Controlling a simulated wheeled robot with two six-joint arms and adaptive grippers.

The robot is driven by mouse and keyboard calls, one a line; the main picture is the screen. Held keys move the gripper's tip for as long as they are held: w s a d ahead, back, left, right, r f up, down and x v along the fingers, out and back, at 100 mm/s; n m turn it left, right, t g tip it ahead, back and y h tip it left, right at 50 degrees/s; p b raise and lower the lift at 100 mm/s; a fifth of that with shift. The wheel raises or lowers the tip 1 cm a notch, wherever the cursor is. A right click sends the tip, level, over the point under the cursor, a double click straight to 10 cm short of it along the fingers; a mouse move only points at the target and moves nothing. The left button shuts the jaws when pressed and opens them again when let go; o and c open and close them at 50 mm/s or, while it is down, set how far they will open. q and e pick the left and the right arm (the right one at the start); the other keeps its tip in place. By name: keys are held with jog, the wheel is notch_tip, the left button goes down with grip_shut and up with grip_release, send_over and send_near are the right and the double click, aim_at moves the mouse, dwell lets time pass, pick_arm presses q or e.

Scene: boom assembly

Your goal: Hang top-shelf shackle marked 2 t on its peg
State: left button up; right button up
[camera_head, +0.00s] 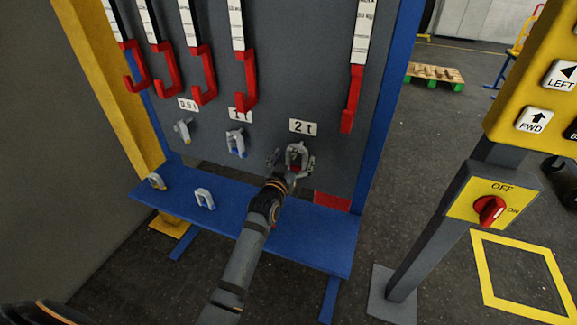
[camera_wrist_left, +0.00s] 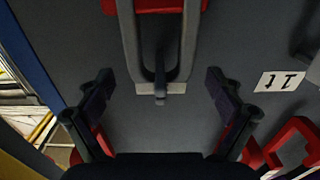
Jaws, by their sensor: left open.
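The grey shackle (camera_head: 297,155) is at the peg under the "2 t" label (camera_head: 303,127) on the dark panel. In the left wrist view, which is upside down, the shackle's grey bow (camera_wrist_left: 189,45) surrounds the dark peg (camera_wrist_left: 160,80), with a red part at the top edge. My left gripper (camera_head: 287,172) is in front of the shackle in the head view. In the wrist view my left gripper (camera_wrist_left: 160,92) is open, its fingers apart with nothing between them but panel and the bow's end. My right gripper is out of view.
Smaller shackles hang under the "0.5 t" (camera_head: 183,130) and 1 t labels. Two shackles (camera_head: 157,181) (camera_head: 204,198) stand on the blue shelf (camera_head: 320,240), which has a red patch (camera_head: 331,202). Red hooks (camera_head: 247,85) hang above. A control post (camera_head: 440,225) stands at right.

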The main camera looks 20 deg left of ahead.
pick_arm(q)
jog(key=s, duration=0.9)
jog(key=shift+s+a, duration=0.15)
jog(key=shift+s, duration=0.2)
jog(key=shift+r, duration=0.1)
